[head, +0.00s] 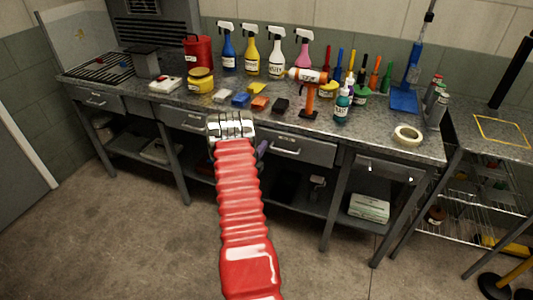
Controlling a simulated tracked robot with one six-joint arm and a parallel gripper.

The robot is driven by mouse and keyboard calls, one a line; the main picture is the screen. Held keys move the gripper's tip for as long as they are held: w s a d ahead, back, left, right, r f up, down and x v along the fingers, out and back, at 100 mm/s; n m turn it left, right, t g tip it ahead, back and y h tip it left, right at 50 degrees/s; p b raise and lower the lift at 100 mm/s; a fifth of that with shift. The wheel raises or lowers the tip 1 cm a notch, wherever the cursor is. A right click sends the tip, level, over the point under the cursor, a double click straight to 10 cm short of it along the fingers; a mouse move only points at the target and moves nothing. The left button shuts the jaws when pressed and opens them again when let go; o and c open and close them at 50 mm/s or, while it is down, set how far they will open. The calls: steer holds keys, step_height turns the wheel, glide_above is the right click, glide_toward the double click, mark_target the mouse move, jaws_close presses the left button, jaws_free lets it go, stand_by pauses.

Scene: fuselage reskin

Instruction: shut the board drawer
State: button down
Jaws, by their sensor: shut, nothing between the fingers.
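The workbench has a row of grey-fronted drawers under its top. One drawer front (289,148) with a light handle is just right of my gripper. Another drawer front (386,166) is at the right end, and one (97,98) is at the left end. A further drawer front (180,117) is left of my gripper. I cannot tell which is the board drawer, or how far any of them stands out. My gripper (231,122), at the end of my red ribbed arm, is shut and empty before the bench's front edge. It hides part of the drawer row.
The bench top (370,135) carries spray bottles, a red canister (198,52), an orange tool (308,90), coloured blocks and a tape roll (407,135). A wire rack (465,195) stands at the right. The floor (130,220) in front is clear.

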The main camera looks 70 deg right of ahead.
steer(key=shift+d+r, duration=0.15)
steer(key=shift+d, duration=0.35)
steer(key=shift+s+a, duration=0.1)
steer(key=a, duration=1.4)
steer(key=shift+s+a+f, duration=0.2)
